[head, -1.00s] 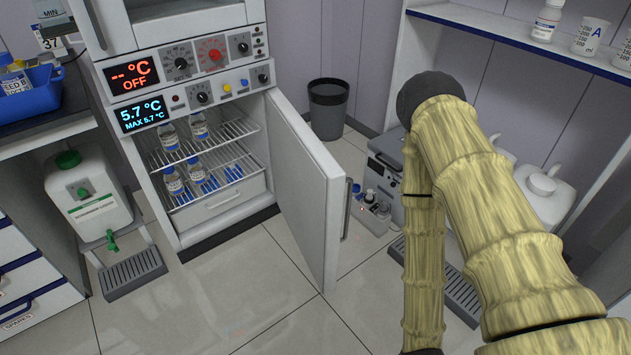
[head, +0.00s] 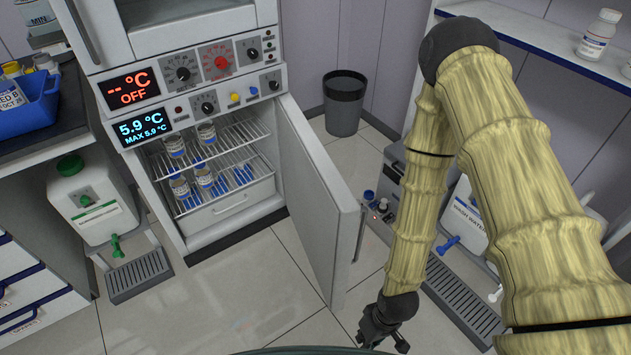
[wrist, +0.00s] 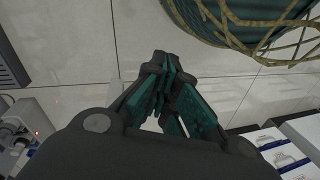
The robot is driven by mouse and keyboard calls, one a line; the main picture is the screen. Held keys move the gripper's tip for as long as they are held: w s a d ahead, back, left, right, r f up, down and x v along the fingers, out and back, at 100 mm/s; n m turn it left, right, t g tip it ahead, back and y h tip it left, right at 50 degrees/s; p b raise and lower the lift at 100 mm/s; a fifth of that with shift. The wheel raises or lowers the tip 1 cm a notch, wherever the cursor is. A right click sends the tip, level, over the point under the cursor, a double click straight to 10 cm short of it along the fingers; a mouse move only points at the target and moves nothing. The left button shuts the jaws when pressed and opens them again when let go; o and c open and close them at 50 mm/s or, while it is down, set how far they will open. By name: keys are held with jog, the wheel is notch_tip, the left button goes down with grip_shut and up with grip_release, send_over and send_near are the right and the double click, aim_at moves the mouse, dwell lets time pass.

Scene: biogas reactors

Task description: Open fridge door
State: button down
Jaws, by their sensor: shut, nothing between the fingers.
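The fridge (head: 160,210) is the lower white cabinet under the panel reading 5.9 °C. Its door (head: 322,200) stands wide open, swung out to the right, with a vertical handle (head: 358,237) on its outer face. Bottles with blue labels (head: 190,180) stand on the wire racks inside. My gripper (head: 384,344) is low over the floor, right of and nearer than the door's free edge, apart from the handle. In the wrist view my gripper (wrist: 168,85) shows its fingers together with nothing between them. The door is not clearly visible in the wrist view.
A green-capped canister (head: 90,205) stands at left above a drip grate (head: 140,275). A dark bin (head: 343,103) stands behind the door. A wash-water container (head: 465,215) and a long grate (head: 460,295) are at right. Floor before the fridge is clear.

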jog(key=w+a+r+n+t+h+p, duration=0.1)
jog(key=w+a+r+n+h+p, duration=0.1)
jog(key=w+a+r+n+p, duration=0.75)
jog(key=w+a+r+n+h+p, duration=0.1)
jog(key=w+a+r+n+p, duration=0.15)
jog(key=w+r, duration=0.8)
jog(key=w+a+r+n+t+h+p, duration=0.15)
jog(key=w+a+r+n+p, duration=0.4)
jog(key=r, duration=1.05)
jog(key=d+p+x, duration=0.2)
jog(key=p+x, duration=0.1)
jog(key=x, duration=0.7)
jog(key=shift+p, duration=0.3)
jog(key=shift+s+d+f+g, duration=0.1)
jog(key=shift+d+g, duration=0.1)
jog(key=shift+g, duration=0.05)
